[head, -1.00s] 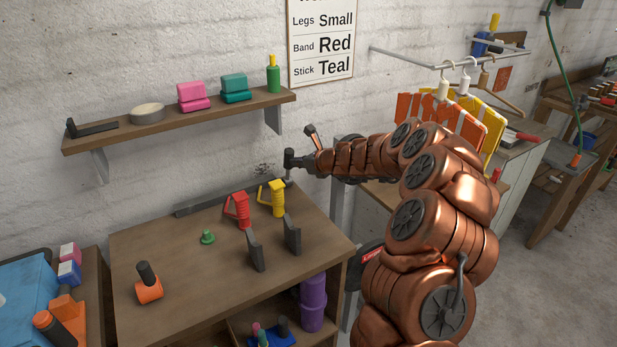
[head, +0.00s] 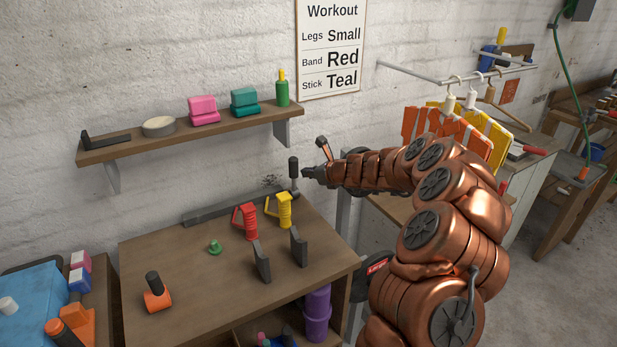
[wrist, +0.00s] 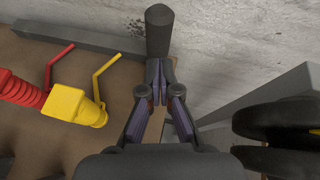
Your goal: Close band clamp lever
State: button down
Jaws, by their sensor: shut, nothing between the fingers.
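A lever with a thick dark grip (head: 294,167) on a thin pale shaft stands upright at the right end of a long grey bar (head: 225,207) along the back of the workbench. My gripper (head: 306,173) is just right of the lever, pointing left at it, shut and empty. In the wrist view the dark grip (wrist: 159,32) rises straight ahead of my closed fingertips (wrist: 160,68). I cannot tell whether they touch. The lever's base is hidden behind the fingers in the wrist view.
A red piece (head: 246,221) and a yellow piece (head: 285,210) with handles stand close in front of the bar. Two dark upright plates (head: 261,262) are nearer. A shelf (head: 190,139) hangs above left. The bench's front left holds an orange, dark-handled piece (head: 156,296).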

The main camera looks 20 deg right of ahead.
jog(key=s+d+r+b, duration=0.1)
jog(key=s+d+r, duration=0.3)
jog(key=s+r, duration=0.35)
jog(key=s+a+r+n+g+y, duration=0.1)
jog(key=s+a+n+g+y, duration=0.1)
jog(key=s+a+n, duration=0.45)
jog(key=s+a+r+n+g+y, duration=0.1)
jog(key=s+a+n+g, duration=0.2)
jog(key=a, duration=0.7)
jog(key=s+a+f+n+g, duration=0.1)
jog(key=s+a+n+g, duration=0.1)
jog(key=s+a+n, duration=0.75)
jog(key=s+d+f+n+g+h, duration=0.2)
jog(key=s+d+n, duration=0.1)
jog(key=s, duration=0.7)
jog(key=s+d+f+n+g+h, duration=0.2)
jog(key=s+n, duration=0.3)
jog(key=s, duration=0.5)
jog(key=s+d+f+n+g+h, duration=0.2)
jog(key=s+d, duration=0.3)
jog(key=s, duration=0.6)
jog(key=shift+f+n+g+h, duration=0.4)
jog(key=shift+n+h, duration=0.4)
jog(key=shift+n, duration=0.1)
jog(key=shift+d, duration=0.1)
